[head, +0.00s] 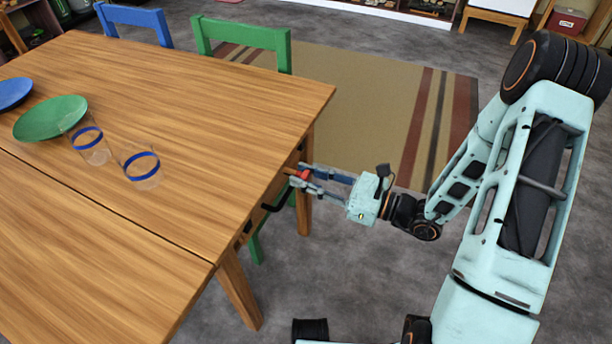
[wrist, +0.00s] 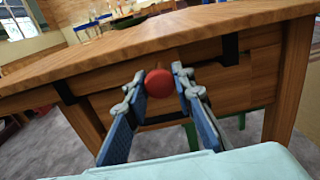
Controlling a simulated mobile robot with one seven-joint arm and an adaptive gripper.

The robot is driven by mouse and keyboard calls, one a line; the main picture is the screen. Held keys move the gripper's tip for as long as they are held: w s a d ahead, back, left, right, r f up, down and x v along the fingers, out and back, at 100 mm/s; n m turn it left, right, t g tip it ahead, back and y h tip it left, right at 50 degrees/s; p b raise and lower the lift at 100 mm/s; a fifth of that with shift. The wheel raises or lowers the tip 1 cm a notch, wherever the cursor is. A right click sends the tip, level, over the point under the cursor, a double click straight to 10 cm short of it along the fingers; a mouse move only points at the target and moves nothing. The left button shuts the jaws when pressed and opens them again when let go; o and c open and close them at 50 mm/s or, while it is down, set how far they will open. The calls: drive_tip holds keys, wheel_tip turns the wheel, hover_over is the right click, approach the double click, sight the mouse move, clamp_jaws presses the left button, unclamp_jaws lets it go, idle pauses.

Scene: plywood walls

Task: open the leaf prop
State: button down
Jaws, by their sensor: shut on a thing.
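The leaf prop carries a round red knob (head: 304,174), which sits just under the right edge of the wooden table (head: 200,95). In the wrist view the red knob (wrist: 159,82) stands out from the wooden apron below the tabletop edge. My gripper (head: 300,179) reaches in from the right and is shut on the knob, with one finger on each side of it. The wrist view shows both blue-grey fingers of my gripper (wrist: 161,86) flanking the knob. Most of the prop itself is hidden under the tabletop.
Two clear glasses (head: 142,168) with blue bands and a green plate (head: 50,118) stand on the table. A green chair (head: 242,38) and a blue chair (head: 135,18) are at the far side. Dark brackets (wrist: 230,50) sit under the edge. Floor and striped rug (head: 375,105) are open.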

drive_tip(key=shift+s+f, duration=0.2)
drive_tip(key=shift+s, duration=0.1)
drive_tip(key=c, duration=1.9)
unclamp_jaws()
drive_tip(key=shift+o, duration=1.2)
drive_tip(key=shift+r, duration=0.1)
drive_tip(key=v, duration=1.2)
drive_tip(key=shift+a+r, duration=0.1)
